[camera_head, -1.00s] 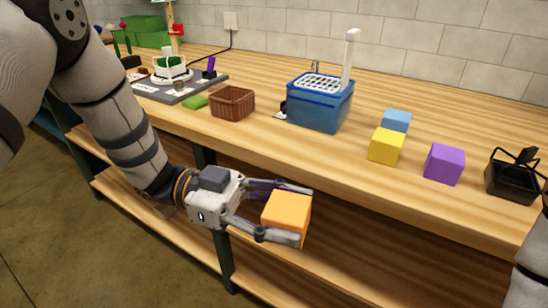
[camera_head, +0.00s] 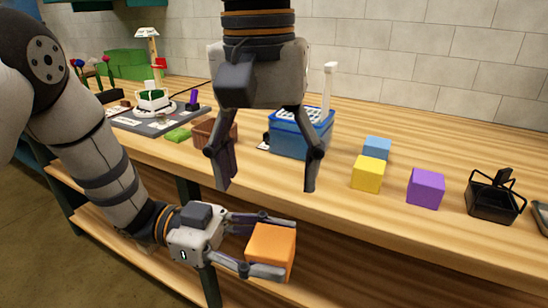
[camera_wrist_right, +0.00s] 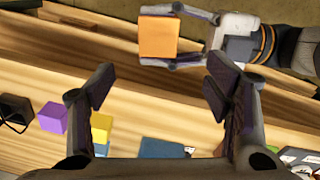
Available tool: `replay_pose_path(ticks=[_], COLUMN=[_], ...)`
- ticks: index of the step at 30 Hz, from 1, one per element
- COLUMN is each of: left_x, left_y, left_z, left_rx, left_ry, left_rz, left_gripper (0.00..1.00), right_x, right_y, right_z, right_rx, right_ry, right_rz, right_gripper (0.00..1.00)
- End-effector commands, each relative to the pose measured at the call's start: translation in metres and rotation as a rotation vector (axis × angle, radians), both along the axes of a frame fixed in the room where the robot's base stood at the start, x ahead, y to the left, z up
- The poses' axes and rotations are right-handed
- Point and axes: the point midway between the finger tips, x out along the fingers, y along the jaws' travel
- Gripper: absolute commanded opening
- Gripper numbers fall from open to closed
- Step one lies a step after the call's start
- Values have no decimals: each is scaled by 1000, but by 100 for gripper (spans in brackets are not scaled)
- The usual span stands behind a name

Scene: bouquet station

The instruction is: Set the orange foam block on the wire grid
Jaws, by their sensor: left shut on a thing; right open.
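The orange foam block (camera_head: 270,252) is held by my left gripper (camera_head: 287,247), whose fingers are shut on its sides. It is out in front of the bench's front edge. The block also shows at the top of the right wrist view (camera_wrist_right: 158,38), between the left fingers. My right gripper (camera_head: 266,190) is open and empty, pointing down in front of the bench, above the block in the head view. The white wire grid (camera_head: 314,115) lies on top of the blue tub (camera_head: 300,140); my right gripper hides part of both.
A white post (camera_head: 328,90) rises from the tub. Blue (camera_head: 377,148), yellow (camera_head: 368,175) and purple (camera_head: 426,188) blocks and a black wire-handled caddy (camera_head: 494,200) stand to its right. A brown basket (camera_head: 203,132), partly hidden, and a green pad (camera_head: 178,135) are to its left.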

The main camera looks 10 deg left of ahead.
Motion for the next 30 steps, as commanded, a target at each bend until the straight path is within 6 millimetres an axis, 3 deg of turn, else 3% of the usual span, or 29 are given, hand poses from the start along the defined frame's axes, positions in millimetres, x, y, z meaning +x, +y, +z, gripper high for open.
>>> replay_pose_path(ticks=[2, 5, 12, 18, 29, 30], left_x=[0, 0, 0, 0, 0, 0], left_y=[0, 0, 0, 0, 0, 0], left_z=[0, 0, 0, 0, 0, 0], left_rx=[0, 0, 0, 0, 0, 0], left_ry=[1, 1, 0, 0, 0, 0], left_rz=[0, 0, 0, 0, 0, 0], left_gripper=[37, 37, 37, 37, 37, 37], right_x=[-5, -6, -6, -6, -5, -5], right_y=[3, 3, 2, 2, 2, 2], right_z=[2, -11, -70, -105, -115, -115], right_rx=[17, 18, 19, 20, 21, 21], right_ry=[19, 25, 25, 22, 19, 19], right_rz=[1, 2, 2, 1, 1, 1], right_gripper=[72, 72, 72, 72, 72, 67])
